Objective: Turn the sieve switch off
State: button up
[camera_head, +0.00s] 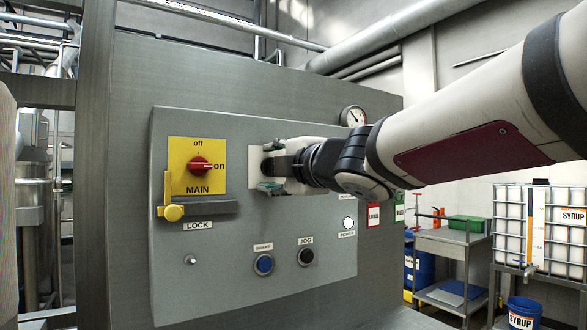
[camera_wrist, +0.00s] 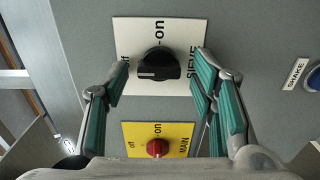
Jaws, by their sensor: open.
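The sieve switch (camera_wrist: 158,65) is a black knob on a white plate (camera_wrist: 135,28) marked "SIEVE" in the wrist view. Its grip bar lies crosswise there, with a pale mark on its left half, towards the left-hand label. The "on" label is at the top of the plate. My gripper (camera_wrist: 161,74) is open, with one green-padded finger on each side of the knob and gaps to both. In the head view my gripper (camera_head: 272,168) is in front of the white plate and hides most of the switch.
The blue button (camera_head: 263,264) and black JOG button (camera_head: 306,257) sit lower on the grey panel (camera_head: 215,290).

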jog(key=v, duration=1.2)
jog(key=shift+w, duration=0.1)
jog(key=s+d+f+m+t+h+p, duration=0.15)
jog(key=d+m+h+p, duration=0.25)
jog(key=d+m+h, duration=0.55)
jog(key=s+d+f+m+g+h+p, duration=0.2)
jog(key=s+d+f+m+g+p, duration=0.15)
jog(key=s+d+f+m, duration=0.55)
jog(key=s+f+m+g+p, duration=0.2)
jog(key=s+f+m+g, duration=0.1)
jog(key=s, duration=0.5)
jog(key=s+f+m+g+y+p, duration=0.1)
jog(key=s+f+m+g+p, duration=0.1)
jog(key=s+f+g, duration=0.3)
jog(key=s+f+m, duration=0.1)
jog(key=s+f, duration=0.1)
jog(key=s, duration=0.2)
jog(key=shift+s+g, duration=0.3)
jog(key=shift+g, duration=0.1)
jog(key=shift+d+f+m+y, duration=0.1)
jog(key=shift+m+y, duration=0.15)
